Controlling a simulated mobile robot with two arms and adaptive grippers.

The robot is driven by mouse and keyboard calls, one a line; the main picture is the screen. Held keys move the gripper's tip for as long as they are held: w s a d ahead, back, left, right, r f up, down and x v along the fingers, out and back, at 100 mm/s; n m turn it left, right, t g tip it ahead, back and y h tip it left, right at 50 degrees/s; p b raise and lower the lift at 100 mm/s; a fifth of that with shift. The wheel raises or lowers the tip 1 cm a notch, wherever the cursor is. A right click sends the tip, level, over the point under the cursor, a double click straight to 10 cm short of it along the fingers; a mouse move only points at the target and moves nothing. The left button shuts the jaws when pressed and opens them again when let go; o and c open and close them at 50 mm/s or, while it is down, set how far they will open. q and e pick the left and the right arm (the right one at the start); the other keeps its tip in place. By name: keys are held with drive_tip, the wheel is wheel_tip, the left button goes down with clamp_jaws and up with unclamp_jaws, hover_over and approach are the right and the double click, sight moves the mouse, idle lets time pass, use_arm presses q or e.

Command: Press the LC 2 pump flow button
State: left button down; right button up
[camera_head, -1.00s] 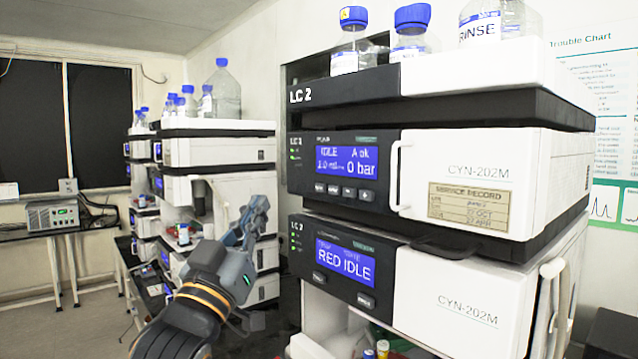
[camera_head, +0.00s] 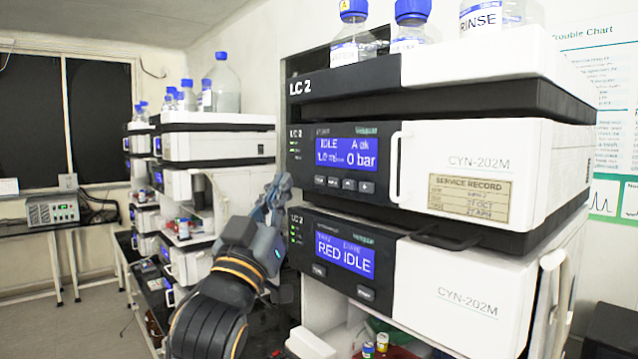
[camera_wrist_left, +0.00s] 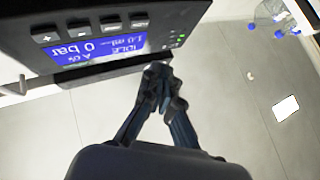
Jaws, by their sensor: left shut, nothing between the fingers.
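The LC 2 pump (camera_head: 345,160) is the upper module, with a blue screen reading "IDLE" and "0 bar". A row of several small dark buttons (camera_head: 343,184) runs below the screen; their labels are too small to read surely. In the left wrist view the pump panel (camera_wrist_left: 60,14) and its buttons (camera_wrist_left: 94,28) appear upside down. My left gripper (camera_head: 280,187) is shut and empty, just left of the pump's front edge. In the left wrist view its closed fingertips (camera_wrist_left: 160,72) are beside the panel's end, apart from the buttons. My right gripper is out of view.
Below the pump is another LC 2 module (camera_head: 345,257) reading "RED IDLE". A white handle (camera_head: 395,168) stands out right of the pump screen. Blue-capped bottles (camera_head: 353,40) stand on top. Another instrument stack (camera_head: 215,147) stands behind on the left.

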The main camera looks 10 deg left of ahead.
use_arm(q)
drive_tip(key=shift+w+d, duration=1.25)
drive_tip(key=shift+w, duration=0.3)
drive_tip(key=shift+w, duration=0.1)
drive_tip(key=shift+w+d, duration=0.25)
drive_tip(key=shift+w+d, duration=0.25)
drive_tip(key=shift+w, duration=0.05)
idle(1.0)
drive_tip(key=shift+s+a, duration=0.1)
idle(0.4)
drive_tip(key=shift+s+a, duration=0.4)
drive_tip(key=shift+s, duration=0.15)
drive_tip(key=s+a, duration=0.1)
drive_tip(key=s, duration=0.1)
drive_tip(key=s+a+p, duration=0.1)
drive_tip(key=s+a, duration=0.1)
idle(0.4)
